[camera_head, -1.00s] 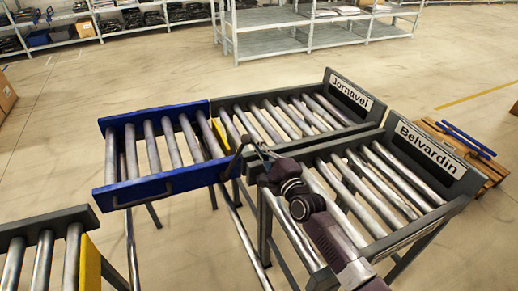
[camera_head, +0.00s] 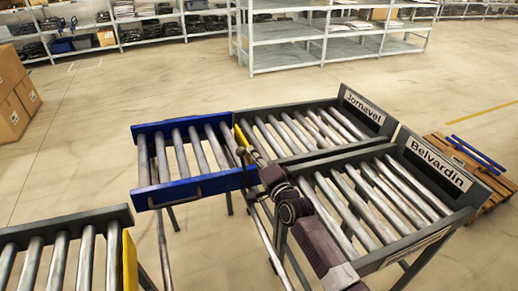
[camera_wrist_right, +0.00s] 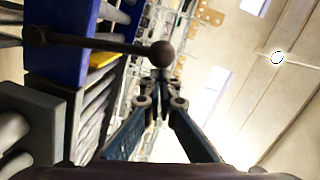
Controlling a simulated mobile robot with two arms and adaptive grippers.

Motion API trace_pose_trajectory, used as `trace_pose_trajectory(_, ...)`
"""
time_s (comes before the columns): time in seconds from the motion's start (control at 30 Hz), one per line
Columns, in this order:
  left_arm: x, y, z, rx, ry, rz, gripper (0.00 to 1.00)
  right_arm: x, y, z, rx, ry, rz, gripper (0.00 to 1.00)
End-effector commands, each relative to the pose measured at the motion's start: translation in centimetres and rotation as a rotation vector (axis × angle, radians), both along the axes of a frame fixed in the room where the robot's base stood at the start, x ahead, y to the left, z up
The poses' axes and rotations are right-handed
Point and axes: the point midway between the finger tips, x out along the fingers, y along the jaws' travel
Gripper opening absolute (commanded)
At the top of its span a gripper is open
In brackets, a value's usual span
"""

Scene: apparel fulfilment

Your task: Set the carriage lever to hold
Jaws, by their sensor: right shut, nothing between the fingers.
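The blue carriage (camera_head: 165,198) holds several rollers and stands at the near end of the Jornavel lane (camera_head: 282,118). Its lever, a dark thin rod with a round knob (camera_head: 241,151), rises at its right near corner. In the right wrist view the lever (camera_wrist_right: 100,43) runs across the upper left, with its ball knob (camera_wrist_right: 163,53) just beyond my fingertips. My right gripper (camera_head: 248,157) is shut and empty close to the knob. The right wrist view also shows the shut fingers (camera_wrist_right: 158,82); whether they touch the knob cannot be told. My left gripper is not in view.
The Belvardin lane (camera_head: 440,225) lies right of the Jornavel lane, under my right arm. A yellow plate (camera_head: 240,137) stands between carriage and lane. Another roller lane with a yellow end plate (camera_head: 130,262) is at lower left. Cartons (camera_head: 12,112) and shelves (camera_head: 290,45) stand on open floor.

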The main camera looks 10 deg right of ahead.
Motion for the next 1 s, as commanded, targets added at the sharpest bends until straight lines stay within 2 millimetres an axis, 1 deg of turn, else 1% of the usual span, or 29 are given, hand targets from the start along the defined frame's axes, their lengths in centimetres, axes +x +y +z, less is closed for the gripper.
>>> trace_pose_trajectory(0.03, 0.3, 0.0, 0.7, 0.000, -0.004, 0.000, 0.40, -0.1, 0.6, 0.3, -0.035, -0.005, 0.001, 0.00)
trace_pose_trajectory(0.1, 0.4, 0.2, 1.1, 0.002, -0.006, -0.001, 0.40, -0.2, 1.2, 0.3, -0.088, -0.016, 0.001, 0.00)
trace_pose_trajectory(0.4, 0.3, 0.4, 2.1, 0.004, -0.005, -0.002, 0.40, -0.7, 3.7, -0.2, -0.251, -0.049, 0.000, 0.00)
trace_pose_trajectory(0.7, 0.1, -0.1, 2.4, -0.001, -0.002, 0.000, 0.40, -1.0, 4.7, -0.6, -0.313, -0.061, 0.002, 0.00)
trace_pose_trajectory(1.0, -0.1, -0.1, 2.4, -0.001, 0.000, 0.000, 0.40, -1.0, 4.9, -0.8, -0.318, -0.058, 0.006, 0.00)
